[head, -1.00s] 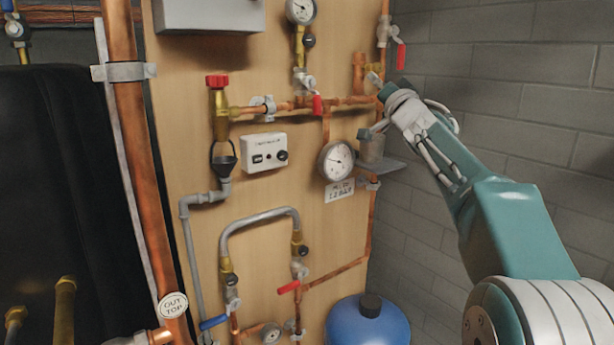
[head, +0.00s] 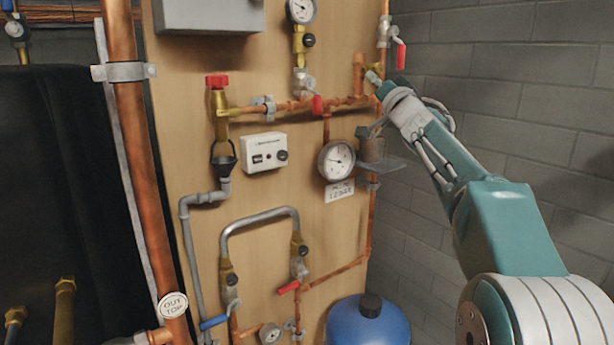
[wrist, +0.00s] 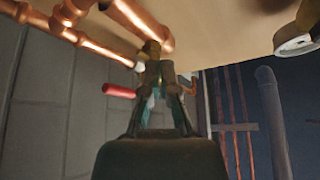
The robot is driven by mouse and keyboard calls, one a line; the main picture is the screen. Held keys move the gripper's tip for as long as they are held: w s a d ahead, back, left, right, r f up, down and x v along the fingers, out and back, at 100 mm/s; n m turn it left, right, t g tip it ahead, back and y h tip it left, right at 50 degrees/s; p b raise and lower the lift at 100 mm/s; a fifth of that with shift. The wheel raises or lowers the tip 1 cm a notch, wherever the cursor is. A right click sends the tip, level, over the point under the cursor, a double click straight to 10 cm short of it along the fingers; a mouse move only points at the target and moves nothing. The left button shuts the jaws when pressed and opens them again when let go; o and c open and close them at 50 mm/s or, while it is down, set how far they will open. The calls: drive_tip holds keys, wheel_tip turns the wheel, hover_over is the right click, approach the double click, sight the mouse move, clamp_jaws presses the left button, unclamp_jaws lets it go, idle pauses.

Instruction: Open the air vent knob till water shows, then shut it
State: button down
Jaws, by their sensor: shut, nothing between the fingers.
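The small metal air vent fitting (head: 372,77) is at the upper right edge of the wooden board, beside the copper pipe. My gripper (head: 381,88) is right at it, and its tips are hard to make out from the head view. In the wrist view, my gripper (wrist: 160,72) has its fingers together, just below a brass fitting (wrist: 151,48). Whether they touch it I cannot tell. The vent knob itself is too small or hidden to make out. A small cup (head: 371,149) stands below on a grey shelf (head: 388,165). I see no water.
A red lever valve (head: 401,55) is above my gripper; a red handle (wrist: 118,90) shows beside it in the wrist view. A pressure gauge (head: 336,160) is left of the cup. A blue vessel (head: 368,322) stands below. The right wall side is free.

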drive_tip(key=shift+w+d+r, duration=0.1)
drive_tip(key=shift+d, duration=0.05)
drive_tip(key=shift+w+d+f, duration=0.15)
drive_tip(key=shift+f, duration=0.05)
idle(0.6)
drive_tip(key=shift+w+d+f, duration=0.15)
drive_tip(key=shift+d, duration=0.15)
drive_tip(key=shift+w+d, duration=0.15)
idle(0.4)
drive_tip(key=shift+f, duration=0.2)
drive_tip(key=s+d, duration=0.3)
drive_tip(key=s, duration=0.2)
drive_tip(key=shift+d+f, duration=0.25)
drive_tip(key=shift+f, duration=0.05)
